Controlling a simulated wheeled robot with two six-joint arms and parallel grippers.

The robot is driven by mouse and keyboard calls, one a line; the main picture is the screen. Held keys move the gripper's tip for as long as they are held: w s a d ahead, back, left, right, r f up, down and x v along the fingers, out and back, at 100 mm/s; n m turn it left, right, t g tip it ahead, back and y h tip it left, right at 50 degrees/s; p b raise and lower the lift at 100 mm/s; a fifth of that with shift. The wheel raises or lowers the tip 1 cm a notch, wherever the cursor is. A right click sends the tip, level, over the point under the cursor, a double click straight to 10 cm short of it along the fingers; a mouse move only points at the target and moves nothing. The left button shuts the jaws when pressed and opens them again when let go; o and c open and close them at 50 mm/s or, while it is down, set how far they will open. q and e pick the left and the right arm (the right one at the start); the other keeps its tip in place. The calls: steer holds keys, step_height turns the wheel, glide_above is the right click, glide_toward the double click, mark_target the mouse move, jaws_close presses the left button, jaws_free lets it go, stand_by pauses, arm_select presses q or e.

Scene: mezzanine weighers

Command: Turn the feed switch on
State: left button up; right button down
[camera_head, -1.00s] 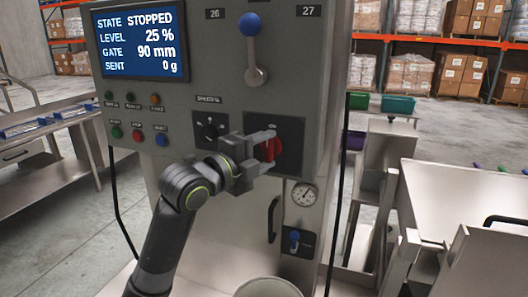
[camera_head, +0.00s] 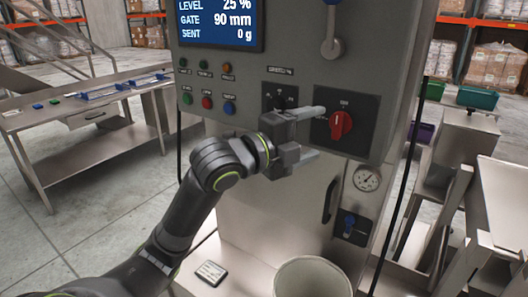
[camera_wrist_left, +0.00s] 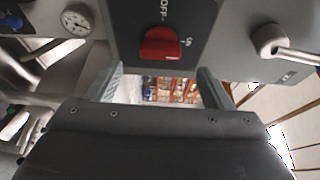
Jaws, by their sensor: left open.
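The feed switch, a red rotary knob (camera_head: 341,125) on a dark plate, is on the grey panel in the head view. Its handle stands roughly upright, in line with the small label above it. It also shows in the left wrist view (camera_wrist_left: 160,43), long side across the picture, with OFF lettering above and another small label at its right end. My left gripper (camera_head: 314,133) is open and empty just left of the knob, apart from it. In the wrist view its two fingers (camera_wrist_left: 162,76) are spread below the knob. My right gripper is out of view.
The display (camera_head: 218,20) reads gate 90 mm and sent 0 g. A black selector (camera_head: 280,96) is partly behind my gripper. A blue-knobbed lever (camera_head: 332,45) is above the switch, a gauge (camera_head: 367,178) below. A pail (camera_head: 312,280) stands at the bottom.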

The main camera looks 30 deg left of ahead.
arm_select(q)
steer(key=b+v, duration=1)
steer(key=shift+s+a+b, duration=0.2)
steer(key=shift+s+b, duration=0.1)
stand_by(0.4)
steer(key=shift+s, duration=0.15)
stand_by(0.6)
